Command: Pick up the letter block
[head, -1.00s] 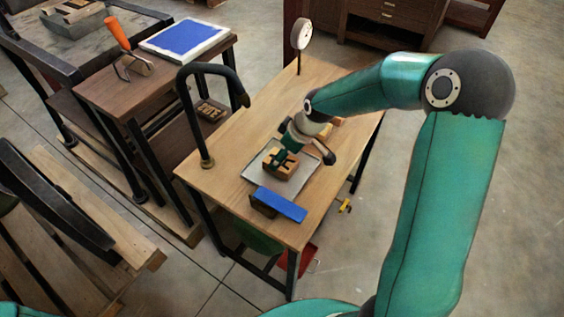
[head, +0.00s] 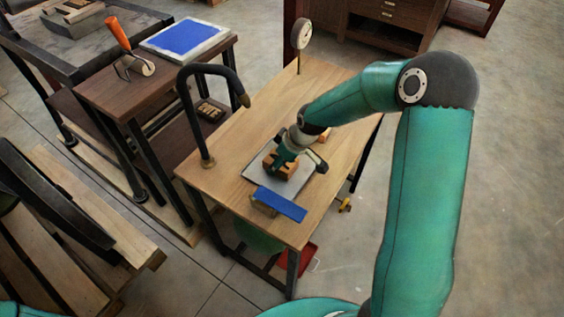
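The letter block (head: 279,173), a small brown wooden block, sits on a grey plate (head: 259,181) in the middle of the light wooden table. My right gripper (head: 281,162) reaches down onto it from above, its dark fingers at the block's upper part and sides. The gripper hides much of the block's top. The view is too small to tell whether the fingers are closed on it. My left gripper is not in view.
A blue-faced block (head: 280,204) lies just in front of the plate. A black curved lamp arm (head: 187,100) rises at the table's left edge, and a round dial (head: 303,36) stands at the back. A small wooden piece (head: 323,136) lies behind my gripper.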

